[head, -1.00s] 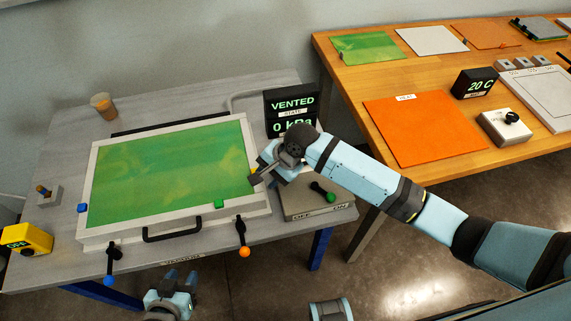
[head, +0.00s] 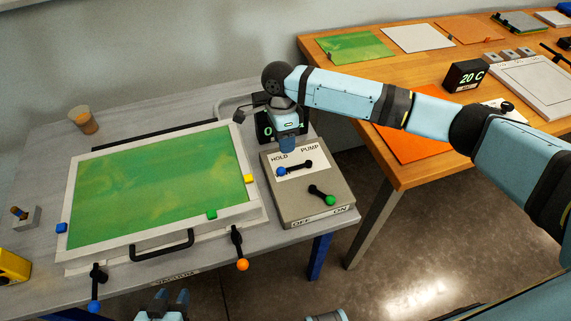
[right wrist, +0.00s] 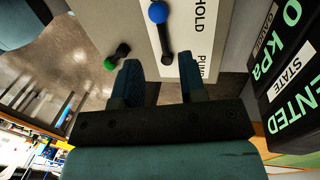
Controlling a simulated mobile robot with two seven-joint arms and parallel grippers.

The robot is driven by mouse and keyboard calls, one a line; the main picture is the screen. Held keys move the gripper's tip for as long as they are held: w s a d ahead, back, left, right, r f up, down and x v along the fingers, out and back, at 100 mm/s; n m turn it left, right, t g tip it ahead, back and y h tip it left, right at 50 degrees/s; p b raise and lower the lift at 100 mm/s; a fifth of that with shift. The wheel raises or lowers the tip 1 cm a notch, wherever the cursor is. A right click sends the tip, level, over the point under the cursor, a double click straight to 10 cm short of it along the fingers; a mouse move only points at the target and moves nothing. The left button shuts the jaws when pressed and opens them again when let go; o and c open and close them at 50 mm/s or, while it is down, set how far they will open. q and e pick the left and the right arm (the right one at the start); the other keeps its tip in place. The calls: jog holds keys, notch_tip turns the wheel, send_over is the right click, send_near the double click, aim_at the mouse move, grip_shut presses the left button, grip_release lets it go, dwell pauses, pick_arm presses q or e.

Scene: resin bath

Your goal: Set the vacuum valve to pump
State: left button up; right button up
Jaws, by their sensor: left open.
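The valve box (head: 290,208) is a grey box at the right of the grey table. Its white label reads HOLD at left and PUMP at right. The valve lever (head: 295,168) is black, with its blue knob at the HOLD side; the knob also shows in the right wrist view (right wrist: 158,12). My right gripper (head: 287,149) is over the box's back edge, behind the lever. In the right wrist view its fingers (right wrist: 158,75) are apart and empty, with the lever's black end just ahead of them. My left gripper (head: 170,302) is open and empty at the bottom edge.
A second lever with a green knob (head: 330,200) is near ON on the same box. The display (right wrist: 287,80) reads VENTED and 0 kPa; my right arm partly hides it. The green-topped bath (head: 150,190) with its clamp levers (head: 242,264) is left of the box.

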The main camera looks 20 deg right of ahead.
aim_at(286, 169)
jog(key=f, duration=0.2)
jog(key=s+f, duration=0.1)
jog(key=f, duration=0.5)
jog(key=shift+s+f+b, duration=0.1)
jog(key=shift+s+b, duration=0.2)
grip_shut()
